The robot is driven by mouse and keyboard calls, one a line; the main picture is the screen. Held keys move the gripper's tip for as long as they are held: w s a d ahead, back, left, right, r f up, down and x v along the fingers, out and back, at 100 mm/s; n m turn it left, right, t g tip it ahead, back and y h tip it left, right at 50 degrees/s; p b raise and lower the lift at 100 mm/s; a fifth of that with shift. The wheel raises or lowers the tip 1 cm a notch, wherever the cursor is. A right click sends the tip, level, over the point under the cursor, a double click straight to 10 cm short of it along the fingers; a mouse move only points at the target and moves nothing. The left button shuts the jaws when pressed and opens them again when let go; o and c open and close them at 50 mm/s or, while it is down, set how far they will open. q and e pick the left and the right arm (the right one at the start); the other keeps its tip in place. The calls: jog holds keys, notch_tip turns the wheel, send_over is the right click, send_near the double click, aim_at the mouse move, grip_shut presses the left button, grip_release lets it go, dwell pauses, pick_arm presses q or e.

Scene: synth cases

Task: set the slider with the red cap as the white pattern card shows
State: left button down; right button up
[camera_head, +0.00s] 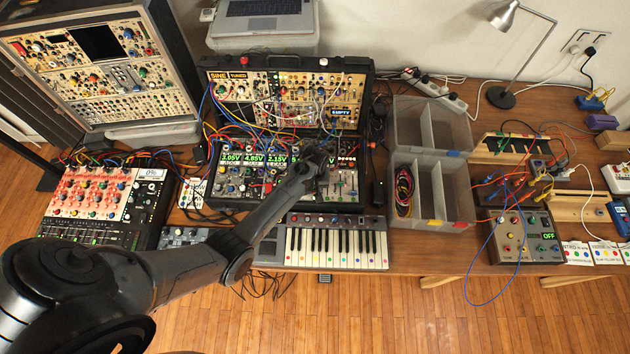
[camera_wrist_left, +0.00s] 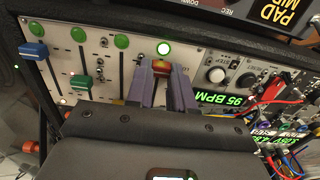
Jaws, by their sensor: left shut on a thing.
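The slider with the red cap (camera_wrist_left: 161,67) is in the left wrist view, under a lit white-green button. My left gripper (camera_wrist_left: 163,84) is shut on this cap, one finger on each side. In the head view my left gripper (camera_head: 318,160) reaches down to the slider panel (camera_head: 345,186) at the right of the lower synth case, and the gripper hides the red cap there. A white card (camera_head: 192,193) with small marks lies left of that case. It may be the pattern card, but its marks are too small to read.
Neighbouring sliders have a blue cap (camera_wrist_left: 33,50) and a green cap (camera_wrist_left: 80,83). Patch cables (camera_wrist_left: 275,98) hang close to the right of the gripper. A keyboard (camera_head: 335,243) lies in front of the case, and a clear bin (camera_head: 446,207) stands to its right.

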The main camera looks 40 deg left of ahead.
aim_at(315, 191)
pick_arm(q)
jog(key=c, duration=1)
grip_release()
jog(key=shift+s+d, duration=0.1)
jog(key=shift+o, duration=0.2)
jog(key=shift+r, duration=0.1)
notch_tip(315, 191, up, 11)
jog(key=shift+f+p, duration=0.2)
jog(key=shift+p, duration=0.25)
